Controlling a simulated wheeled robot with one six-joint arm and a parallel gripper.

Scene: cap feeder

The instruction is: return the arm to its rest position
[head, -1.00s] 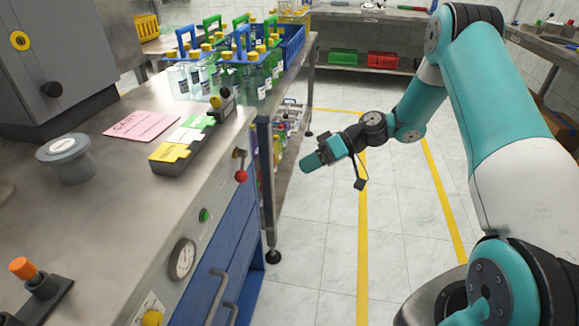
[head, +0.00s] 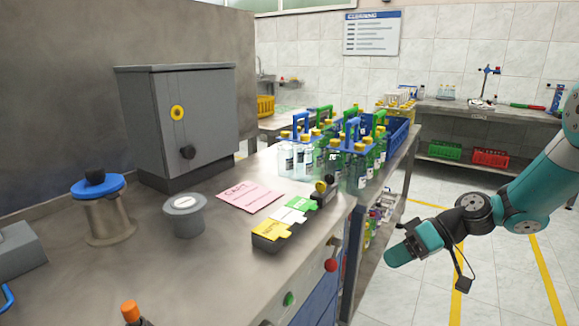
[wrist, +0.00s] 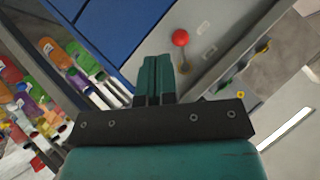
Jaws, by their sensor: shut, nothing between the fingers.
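My gripper (head: 402,256) hangs over the floor aisle to the right of the metal bench, pointing left, with a teal body and a black wrist. In the wrist view its teal fingers (wrist: 155,78) are together with nothing between them. The fingers are apart from the bench front. A red ball knob (wrist: 181,38) on the bench front shows beyond the fingers; it also shows in the head view (head: 331,265).
Bottles (wrist: 60,80) fill a lower shelf. The floor at right is clear.

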